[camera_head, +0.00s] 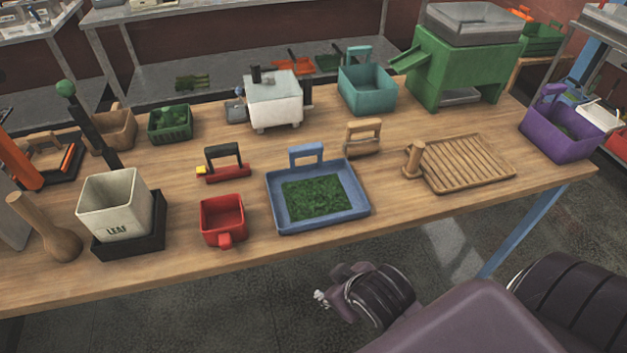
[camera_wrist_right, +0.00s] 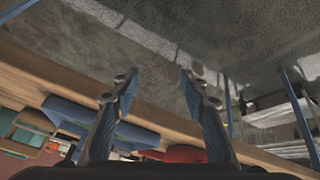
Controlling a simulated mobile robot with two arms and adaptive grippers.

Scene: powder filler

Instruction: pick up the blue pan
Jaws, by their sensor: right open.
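The blue pan (camera_head: 322,223) sits flat on the wooden table near its front edge, with chopped green leaf (camera_head: 316,198) in it. Its blue handle (camera_head: 306,153) stands at the back rim. My right gripper (camera_head: 321,299) is low in front of the table, apart from the pan and nearer to me. In the right wrist view its fingers (camera_wrist_right: 160,78) are spread with nothing between them. A blue shape that looks like the pan (camera_wrist_right: 72,112) shows there behind the left finger, partly hidden. My left gripper is not in view.
A red scoop (camera_head: 222,217) stands left of the pan, with a red and black handled tool (camera_head: 223,165) behind it. A wooden handled block (camera_head: 362,138) stands close behind right. A slatted wooden board (camera_head: 468,165) lies right. The table front edge (camera_head: 420,216) lies between pan and gripper.

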